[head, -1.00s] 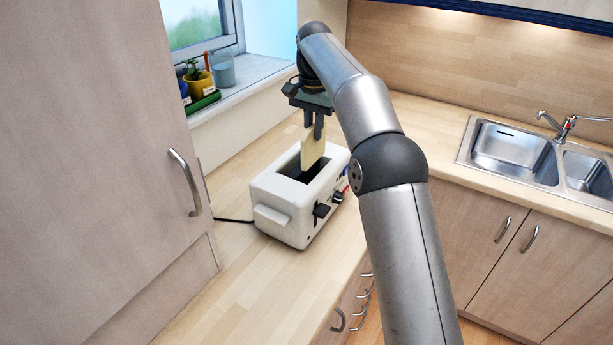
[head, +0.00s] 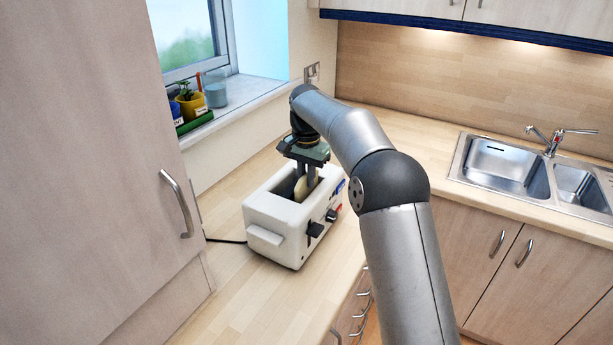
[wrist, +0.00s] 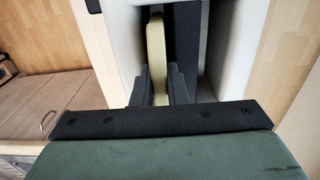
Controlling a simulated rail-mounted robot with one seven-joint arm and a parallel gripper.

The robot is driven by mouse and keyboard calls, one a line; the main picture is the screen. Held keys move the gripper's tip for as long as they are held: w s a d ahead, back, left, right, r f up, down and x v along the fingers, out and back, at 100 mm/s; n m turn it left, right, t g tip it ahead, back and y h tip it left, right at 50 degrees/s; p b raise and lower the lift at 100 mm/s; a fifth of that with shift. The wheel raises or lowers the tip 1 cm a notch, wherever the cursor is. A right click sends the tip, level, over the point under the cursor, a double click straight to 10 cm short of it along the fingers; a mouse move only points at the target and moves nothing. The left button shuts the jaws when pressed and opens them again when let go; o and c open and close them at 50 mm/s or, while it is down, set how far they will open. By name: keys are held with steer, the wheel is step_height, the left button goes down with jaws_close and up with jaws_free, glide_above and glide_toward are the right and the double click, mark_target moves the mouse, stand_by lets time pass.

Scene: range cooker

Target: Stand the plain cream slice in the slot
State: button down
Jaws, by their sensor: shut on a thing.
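The plain cream slice (head: 300,188) is upright, its lower part down inside the slot of the white toaster (head: 268,213). My gripper (head: 308,175) is shut on the top of the slice, just above the toaster's opening. In the wrist view the slice (wrist: 157,62) shows edge-on between my gripper's fingers (wrist: 160,85), with the dark slot beside it and the toaster's white casing (wrist: 122,40) around. How deep the slice's lower edge sits is hidden.
The toaster stands on the wooden counter (head: 240,310), its black lever (head: 314,229) on the front side. A tall cabinet (head: 90,170) is close on the left. The windowsill behind holds a yellow plant pot (head: 191,106). A sink (head: 505,165) is at the right.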

steer(key=c, duration=1.4)
jaws_free()
steer(key=shift+c, duration=0.2)
step_height(320, 180, up, 12)
steer(key=p, duration=0.1)
steer(key=shift+r+p, duration=0.15)
steer(key=shift+p, duration=0.2)
steer(key=s+d+n, duration=0.2)
steer(key=s+d, duration=0.5)
steer(key=s, duration=0.2)
steer(key=s+d+n, duration=0.1)
steer(key=s+d, duration=0.5)
steer(key=s, duration=0.4)
steer(key=s+d+f+n, duration=0.1)
steer(key=s+d+f, duration=0.2)
steer(key=s+f, duration=0.3)
steer(key=s+d+f+n+t, duration=0.1)
steer(key=s+d+f, duration=0.2)
steer(key=s, duration=1.2)
step_height(320, 180, down, 4)
steer(key=shift+s+r, duration=0.15)
steer(key=shift+r, duration=0.05)
